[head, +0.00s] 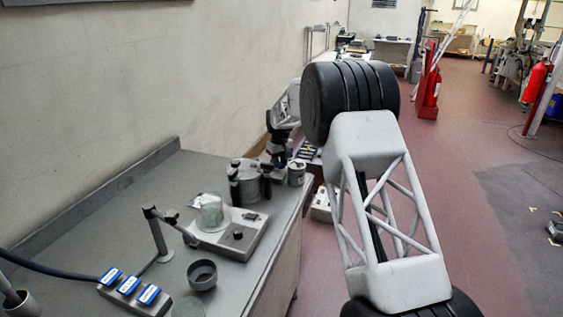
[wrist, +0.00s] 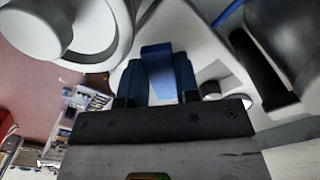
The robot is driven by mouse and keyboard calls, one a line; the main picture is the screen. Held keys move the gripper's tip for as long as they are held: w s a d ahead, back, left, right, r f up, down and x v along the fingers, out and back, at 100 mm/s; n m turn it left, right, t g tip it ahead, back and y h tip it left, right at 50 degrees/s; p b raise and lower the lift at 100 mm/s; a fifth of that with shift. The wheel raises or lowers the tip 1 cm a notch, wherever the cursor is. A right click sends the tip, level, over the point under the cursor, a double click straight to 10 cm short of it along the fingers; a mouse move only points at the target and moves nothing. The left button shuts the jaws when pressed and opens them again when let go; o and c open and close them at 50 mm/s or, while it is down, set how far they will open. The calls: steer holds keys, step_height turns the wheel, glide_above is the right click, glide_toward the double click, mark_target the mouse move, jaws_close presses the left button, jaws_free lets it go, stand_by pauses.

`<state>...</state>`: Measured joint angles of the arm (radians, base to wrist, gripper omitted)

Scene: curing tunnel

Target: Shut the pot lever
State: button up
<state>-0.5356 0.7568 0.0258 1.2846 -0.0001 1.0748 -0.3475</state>
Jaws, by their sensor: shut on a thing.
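My gripper (wrist: 158,85) has its two dark blue fingers closed on a lighter blue block (wrist: 156,58), which looks like the grip of the pot lever. Around it in the wrist view are pale rounded parts and a black cylinder (wrist: 258,70); I cannot tell which belong to the pot. In the head view, my gripper (head: 276,158) points down at the far right part of the bench, just behind the grey pot (head: 249,184) with its dark upright clamps. The lever's angle is hidden there.
The grey bench (head: 125,205) carries a glass jar (head: 211,212) on a flat metal unit, a dark cup (head: 202,275), a post with an arm (head: 158,232) and a block with blue labels (head: 130,290). A small metal can (head: 296,173) stands right of the pot. The wall is behind.

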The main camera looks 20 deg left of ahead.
steer(key=m, duration=0.2)
steer(key=a+m, duration=0.1)
steer(key=s+m, duration=0.1)
steer(key=m, duration=0.1)
steer(key=shift+s+a+m, duration=0.1)
steer(key=shift+a+m, duration=0.2)
steer(key=shift+s+a+r+m, duration=0.1)
steer(key=shift+a+m, duration=0.3)
steer(key=shift+m, duration=0.75)
steer(key=shift+a+m, duration=0.35)
steer(key=shift+m, duration=0.8)
steer(key=o, duration=0.9)
steer(key=shift+r, duration=3.85)
